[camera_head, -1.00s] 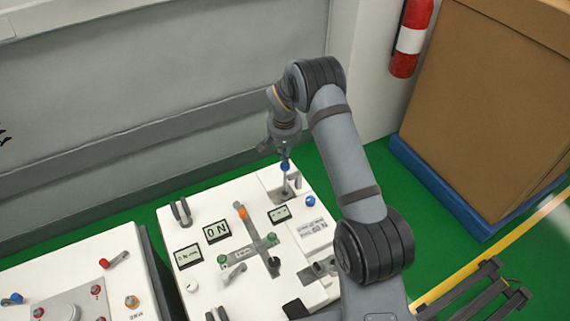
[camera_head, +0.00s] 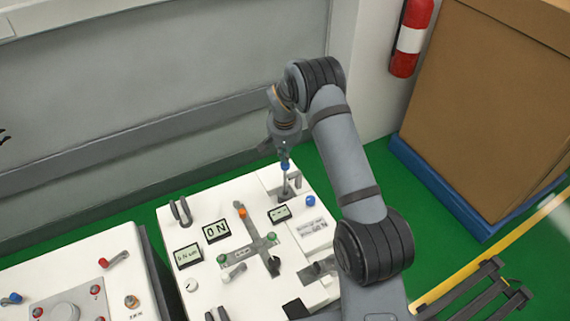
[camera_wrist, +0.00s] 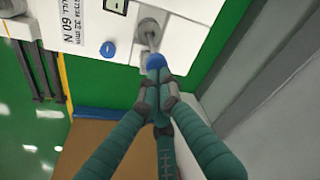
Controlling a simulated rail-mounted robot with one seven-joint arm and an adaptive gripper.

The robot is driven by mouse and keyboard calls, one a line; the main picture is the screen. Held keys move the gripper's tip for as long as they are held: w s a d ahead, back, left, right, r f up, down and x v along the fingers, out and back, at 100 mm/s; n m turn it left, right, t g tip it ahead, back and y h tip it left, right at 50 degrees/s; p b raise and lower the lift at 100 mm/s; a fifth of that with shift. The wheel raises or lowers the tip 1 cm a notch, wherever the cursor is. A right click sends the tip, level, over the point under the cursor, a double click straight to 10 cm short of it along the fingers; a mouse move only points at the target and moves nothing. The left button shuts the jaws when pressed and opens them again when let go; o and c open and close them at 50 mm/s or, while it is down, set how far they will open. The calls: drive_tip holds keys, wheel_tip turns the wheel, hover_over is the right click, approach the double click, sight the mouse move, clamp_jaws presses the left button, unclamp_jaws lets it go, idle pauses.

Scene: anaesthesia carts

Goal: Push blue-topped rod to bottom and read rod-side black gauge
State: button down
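The blue-topped rod (camera_head: 285,166) stands upright in a grey slotted fixture at the far right corner of the white panel (camera_head: 165,222). Its blue top also shows in the wrist view (camera_wrist: 156,62), right at my fingertips. My gripper (camera_wrist: 157,80) has its fingers together and points down at the blue top. It looks in contact with it or just above it; I cannot tell which. The small black-framed gauge (camera_head: 280,214) sits beside the rod and seems to show dashes. Only part of the gauge (camera_wrist: 115,4) shows at the top of the wrist view.
A separate blue knob (camera_head: 310,201) and a printed label (camera_head: 313,229) are near the rod. A cross-shaped slot with an orange knob (camera_head: 242,212) and larger displays (camera_head: 216,231) lie to the left. A wall runs behind; a brown box (camera_head: 490,110) stands right.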

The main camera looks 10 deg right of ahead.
sight(285, 165)
drive_tip(key=shift+s+f+b, duration=0.15)
drive_tip(key=shift+f+b, duration=2.5)
drive_tip(key=shift+f, duration=0.3)
drive_tip(key=shift+r, duration=0.1)
drive_tip(key=shift+r+p, duration=2.1)
drive_tip(key=shift+r, duration=1.4)
drive_tip(key=shift+f, duration=0.2)
wheel_tip(285, 165, down, 7)
drive_tip(key=b, duration=0.4)
drive_tip(key=shift+r, duration=0.15)
